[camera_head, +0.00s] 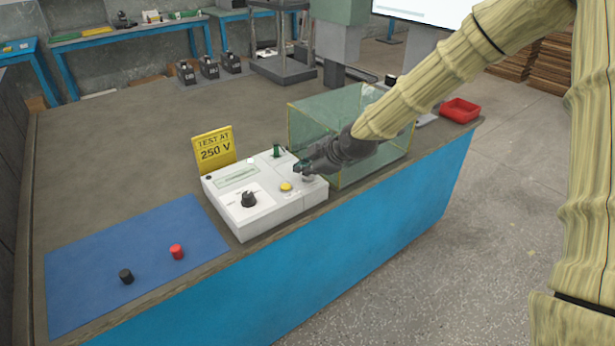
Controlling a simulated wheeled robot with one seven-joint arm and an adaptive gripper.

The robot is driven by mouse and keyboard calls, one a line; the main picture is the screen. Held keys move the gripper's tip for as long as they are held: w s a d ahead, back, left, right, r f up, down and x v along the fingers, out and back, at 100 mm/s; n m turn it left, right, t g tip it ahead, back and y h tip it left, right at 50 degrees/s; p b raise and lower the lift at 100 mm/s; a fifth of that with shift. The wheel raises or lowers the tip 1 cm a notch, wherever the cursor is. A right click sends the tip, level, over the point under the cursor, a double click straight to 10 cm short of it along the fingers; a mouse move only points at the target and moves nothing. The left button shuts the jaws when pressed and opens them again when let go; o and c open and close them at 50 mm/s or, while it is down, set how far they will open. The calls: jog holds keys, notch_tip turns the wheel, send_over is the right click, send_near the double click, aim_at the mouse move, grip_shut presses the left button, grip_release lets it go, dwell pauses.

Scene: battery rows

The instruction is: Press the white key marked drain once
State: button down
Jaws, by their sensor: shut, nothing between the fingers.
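A white tester box (265,205) stands on the grey bench top near its front edge. On its face are a black knob (249,199), a yellow round button (286,186), a pale display strip (236,177) and a green part (277,151) at the back. My gripper (303,170) is shut and empty, over the right end of the box. I cannot tell whether its tips touch the box. No white key marked drain can be made out; the gripper covers part of the right end, and lettering is too small to read.
A clear greenish case (310,122) stands just right of the box, behind my gripper. A yellow sign (213,149) reads "TEST AT 250 V". A blue mat (130,255) holds a black cap (126,276) and a red cap (177,251). A red tray (459,110) sits far right.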

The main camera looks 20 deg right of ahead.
aim_at(305, 178)
jog(key=shift+f, duration=0.2)
jog(key=shift+r, duration=0.15)
dwell(0.5)
jog(key=shift+r+p, duration=0.65)
jog(key=shift+r, duration=0.05)
jog(key=shift+r, duration=0.1)
jog(key=shift+r+p, duration=1.9)
jog(key=shift+r, duration=0.55)
jog(key=shift+f, duration=0.1)
